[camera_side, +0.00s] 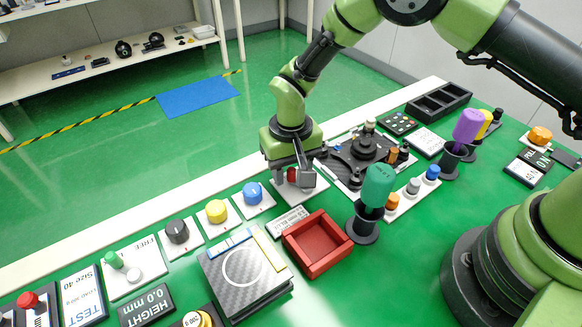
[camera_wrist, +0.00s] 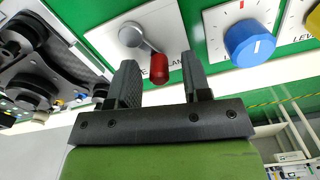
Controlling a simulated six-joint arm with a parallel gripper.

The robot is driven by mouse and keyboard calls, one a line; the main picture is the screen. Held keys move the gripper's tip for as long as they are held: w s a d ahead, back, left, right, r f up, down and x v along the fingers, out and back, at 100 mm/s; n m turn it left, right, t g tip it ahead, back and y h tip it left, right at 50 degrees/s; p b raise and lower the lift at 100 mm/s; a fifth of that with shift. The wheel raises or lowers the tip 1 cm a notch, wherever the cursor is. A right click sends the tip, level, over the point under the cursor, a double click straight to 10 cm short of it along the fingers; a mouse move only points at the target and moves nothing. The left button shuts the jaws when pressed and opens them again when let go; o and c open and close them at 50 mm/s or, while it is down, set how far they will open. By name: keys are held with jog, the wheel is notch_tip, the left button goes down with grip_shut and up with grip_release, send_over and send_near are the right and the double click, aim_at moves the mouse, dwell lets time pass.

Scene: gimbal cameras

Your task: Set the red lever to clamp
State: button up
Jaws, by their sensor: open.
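The red lever (camera_wrist: 159,68) is a red knob on a grey metal arm that runs from a round pivot on a white plate (camera_wrist: 112,33). In the wrist view my gripper (camera_wrist: 157,75) is open, with one finger on each side of the red knob. Gaps show between the knob and both fingers. Printed letters on the plate are partly hidden by the knob and fingers; "CLAM" can be read on the right. In the side view my gripper (camera_side: 293,178) is down over the plate, and a bit of the red lever (camera_side: 292,174) shows between its fingers.
A blue knob (camera_side: 253,193) stands left of the lever plate. A dark plate assembly (camera_side: 364,152) lies close to the right. A red tray (camera_side: 318,247) and a green-handled tool in a stand (camera_side: 377,186) are in front. Free floor lies behind the bench.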

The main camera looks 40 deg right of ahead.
aim_at(290, 170)
jog(key=shift+c, duration=0.2)
grip_shut()
jog(key=shift+s+a+n, duration=0.15)
jog(key=shift+a+n, duration=0.1)
jog(key=shift+n, duration=0.55)
jog(key=shift+o, duration=0.2)
grip_release()
notch_tip(290, 170, up, 10)
jog(key=shift+f, duration=0.1)
